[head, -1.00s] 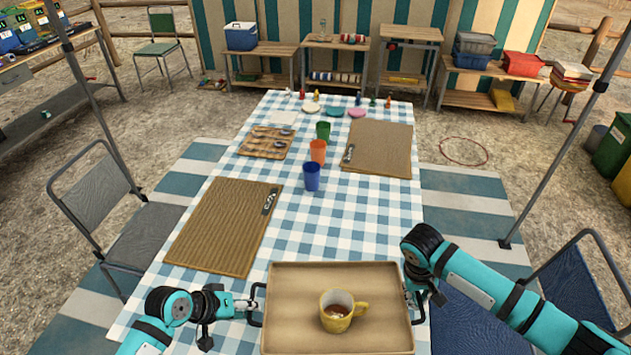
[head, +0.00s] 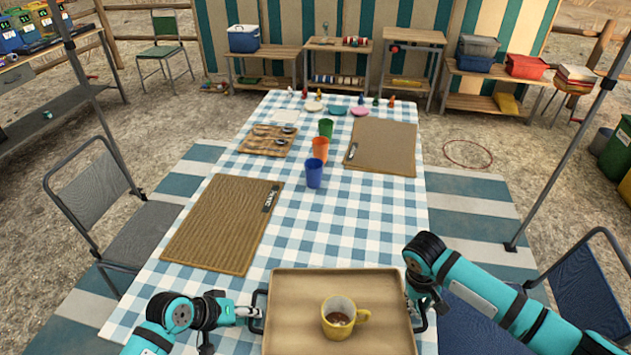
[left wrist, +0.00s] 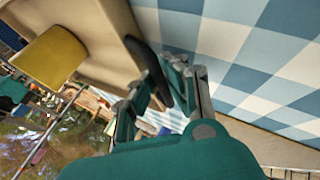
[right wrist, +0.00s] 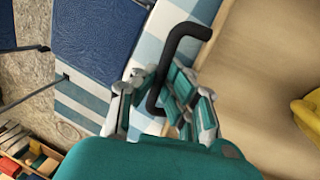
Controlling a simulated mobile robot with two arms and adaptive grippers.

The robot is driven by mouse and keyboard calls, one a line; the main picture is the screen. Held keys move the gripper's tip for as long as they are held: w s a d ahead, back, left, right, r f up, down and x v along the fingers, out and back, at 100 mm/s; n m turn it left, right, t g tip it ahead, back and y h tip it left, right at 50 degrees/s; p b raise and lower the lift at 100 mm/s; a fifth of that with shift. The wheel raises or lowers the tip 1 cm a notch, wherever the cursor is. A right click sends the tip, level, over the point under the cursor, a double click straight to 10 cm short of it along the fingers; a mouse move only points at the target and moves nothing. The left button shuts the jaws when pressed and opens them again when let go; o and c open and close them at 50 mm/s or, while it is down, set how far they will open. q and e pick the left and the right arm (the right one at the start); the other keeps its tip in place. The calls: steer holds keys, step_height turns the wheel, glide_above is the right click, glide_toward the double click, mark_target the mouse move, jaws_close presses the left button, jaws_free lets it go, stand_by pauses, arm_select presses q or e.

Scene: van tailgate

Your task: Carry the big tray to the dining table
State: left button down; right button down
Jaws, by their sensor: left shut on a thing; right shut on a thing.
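The big tray (head: 300,300) is tan with dark handles and is at the near end of the dining table (head: 330,228), which has a blue-and-white checked cloth. A yellow mug (head: 337,318) with brown liquid stands upright on the tray. My left gripper (head: 255,312) is shut on the tray's left handle, also seen in the left wrist view (left wrist: 150,88). My right gripper (head: 418,306) is shut on the right handle, which shows as a black bar in the right wrist view (right wrist: 170,70). I cannot tell whether the tray touches the cloth.
Brown placemats lie on the left (head: 222,225) and right (head: 381,147) of the table. A blue cup (head: 314,173), an orange cup (head: 320,148) and a green cup (head: 326,128) stand in the middle. Chairs flank the table. The cloth between tray and cups is clear.

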arm_select(q)
steer(key=c, duration=1.7)
jaws_free()
steer(key=shift+a+f, duration=0.1)
steer(key=shift+a, duration=0.05)
steer(key=shift+c, duration=0.2)
arm_select(e)
steer(key=c, duration=1.8)
jaws_free()
steer(key=shift+d+f, duration=0.1)
steer(key=shift+d, duration=0.05)
arm_select(q)
steer(key=o, duration=0.3)
arm_select(e)
steer(key=o, duration=0.3)
steer(key=shift+o, duration=0.2)
arm_select(q)
steer(key=shift+p, duration=0.3)
